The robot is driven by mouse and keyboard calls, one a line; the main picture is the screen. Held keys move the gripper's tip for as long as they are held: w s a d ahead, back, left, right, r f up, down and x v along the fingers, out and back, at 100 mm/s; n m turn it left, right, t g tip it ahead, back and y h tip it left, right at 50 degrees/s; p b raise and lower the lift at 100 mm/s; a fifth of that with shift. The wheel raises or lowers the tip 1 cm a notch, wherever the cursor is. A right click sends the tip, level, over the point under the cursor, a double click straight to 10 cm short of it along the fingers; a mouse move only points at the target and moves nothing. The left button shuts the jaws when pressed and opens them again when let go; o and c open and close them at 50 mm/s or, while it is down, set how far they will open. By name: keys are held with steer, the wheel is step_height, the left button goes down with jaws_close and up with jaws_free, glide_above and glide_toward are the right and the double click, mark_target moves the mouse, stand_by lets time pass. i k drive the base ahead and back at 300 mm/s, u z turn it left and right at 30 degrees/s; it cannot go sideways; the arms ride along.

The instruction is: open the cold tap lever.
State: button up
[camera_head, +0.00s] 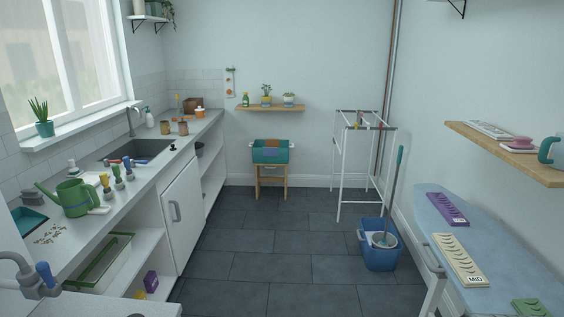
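No water shows. A second, gooseneck tap (130,120) rises behind the dark sink (140,150) in the left counter. Small red and blue handled pieces (127,162) lie at that sink's near edge; I cannot tell what they are.
The left counter holds a green watering can (75,196), several coloured-handled tools (117,181) and a teal dustpan (29,221). A cabinet door (183,213) is below. A blue mop bucket (379,251) and an ironing board (425,208) stand right. The middle floor (265,240) is clear.

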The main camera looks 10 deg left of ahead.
mark_target(133, 162)
steer(key=i, duration=2.5)
steer(key=u, duration=2.2)
